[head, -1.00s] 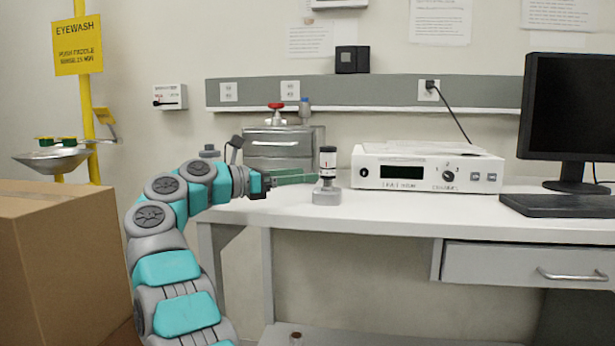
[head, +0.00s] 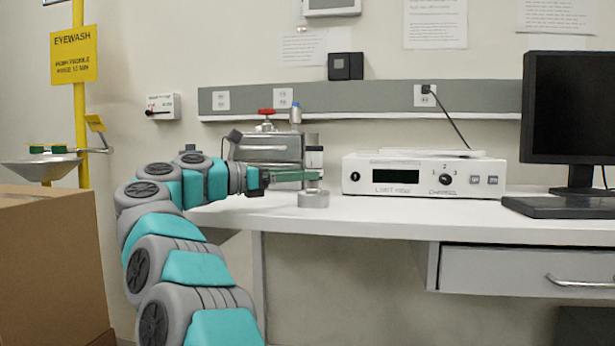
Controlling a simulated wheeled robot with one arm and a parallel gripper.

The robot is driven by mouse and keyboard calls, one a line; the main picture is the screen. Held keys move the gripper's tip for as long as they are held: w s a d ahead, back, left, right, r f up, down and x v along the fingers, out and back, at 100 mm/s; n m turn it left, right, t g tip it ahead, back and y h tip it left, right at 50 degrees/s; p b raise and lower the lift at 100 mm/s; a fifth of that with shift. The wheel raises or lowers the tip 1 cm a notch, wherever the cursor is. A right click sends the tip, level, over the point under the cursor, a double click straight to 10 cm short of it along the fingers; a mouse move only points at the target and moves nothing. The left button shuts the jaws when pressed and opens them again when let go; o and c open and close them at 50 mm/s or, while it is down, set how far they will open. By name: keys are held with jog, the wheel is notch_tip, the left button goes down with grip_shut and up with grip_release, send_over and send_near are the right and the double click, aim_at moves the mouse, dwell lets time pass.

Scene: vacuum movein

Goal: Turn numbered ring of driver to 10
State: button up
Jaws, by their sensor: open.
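The driver (head: 314,157) is a small upright cylinder with a dark band and a pale body, standing over a round grey base (head: 313,199) near the front of the bench. Its lower part is partly hidden by my fingers. Any numbers on its ring are too small to read. My gripper (head: 300,175) comes in from the left, level, with its green fingers at the driver's lower body. The fingers are open. I cannot tell whether they touch the driver or only pass in front of or around it.
A white control box (head: 425,176) with a dark display and a knob stands right of the driver. A metal vessel (head: 268,147) with a red valve handle is close behind my gripper. A monitor (head: 571,120) and keyboard are at the right. A cardboard box (head: 50,265) stands at lower left.

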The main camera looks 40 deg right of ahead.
jog(key=d, duration=0.3)
jog(key=s+d, duration=0.1)
jog(key=d, duration=0.2)
jog(key=shift+s+d+p, duration=0.15)
jog(key=shift+d+p, duration=0.1)
jog(key=shift+p, duration=0.05)
jog(key=shift+c, duration=0.3)
grip_shut()
